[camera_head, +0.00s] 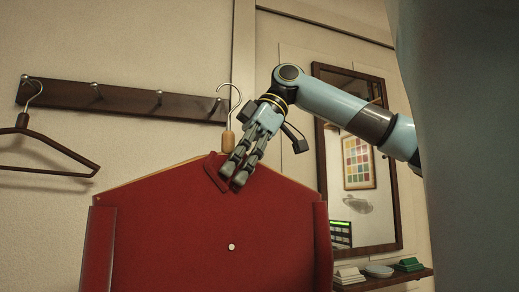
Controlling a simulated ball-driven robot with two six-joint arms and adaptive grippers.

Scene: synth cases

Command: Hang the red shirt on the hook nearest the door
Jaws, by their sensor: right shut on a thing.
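The red shirt (170,235) hangs upright on a hanger with a wooden neck (228,142) and a metal hook (236,92). My right gripper (236,176) is shut on the shirt at its collar, just right of the hanger's neck. A dark rack (125,101) on the wall has several metal hooks. The hanger's hook overlaps the rack's right end, by the hook nearest the door (268,60). I cannot tell whether it rests on that hook or stands in front of it. My left gripper is not in view.
An empty dark hanger (50,142) hangs from the rack's leftmost hook. The two middle hooks are bare. A framed mirror (393,215) is at the right, behind my right arm. A small shelf (385,281) with several items is below it.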

